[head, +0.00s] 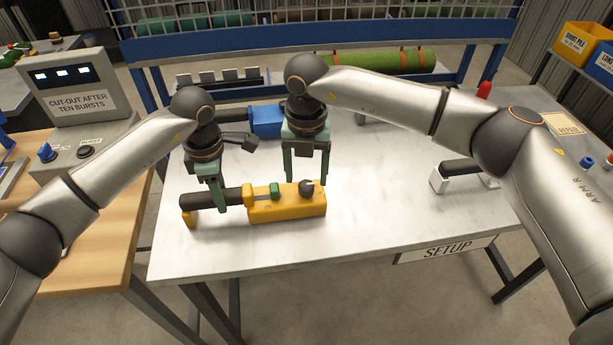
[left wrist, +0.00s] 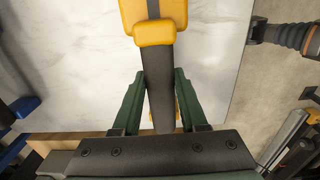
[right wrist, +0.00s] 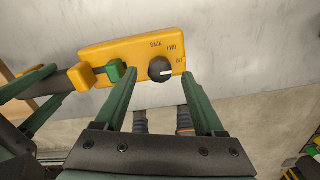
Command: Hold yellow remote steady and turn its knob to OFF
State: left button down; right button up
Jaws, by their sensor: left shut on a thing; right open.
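The yellow remote (head: 285,207) lies on the white table, with its black handle (head: 222,197) to the left. My left gripper (head: 217,200) is shut on the handle, which also shows between its fingers in the left wrist view (left wrist: 157,85). The black knob (right wrist: 160,69) sits at the remote's right end, near the printed words BACK, FWD and OFF. Its white mark points right, to the OFF side; exact alignment is hard to tell. My right gripper (head: 307,178) is open just above the knob, with one finger on each side. A green button (right wrist: 115,71) sits left of the knob.
A blue block-like tool (head: 267,121) lies behind the grippers. A black-handled item with white ends (head: 462,167) lies at the right. A green turf roll (head: 390,60) is at the back. The table front (head: 350,232) is clear.

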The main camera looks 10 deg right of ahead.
aim_at(306, 183)
pick_arm(q)
jog(key=shift+s+f, duration=0.15)
jog(key=shift+f, duration=0.15)
pick_arm(e)
notch_tip(306, 183, up, 10)
jog(key=shift+r, duration=0.15)
pick_arm(q)
jog(key=c, duration=0.8)
grip_release()
jog(key=o, duration=0.4)
jog(key=shift+r, duration=0.15)
jog(key=shift+o, duration=0.2)
jog(key=shift+r, duration=0.15)
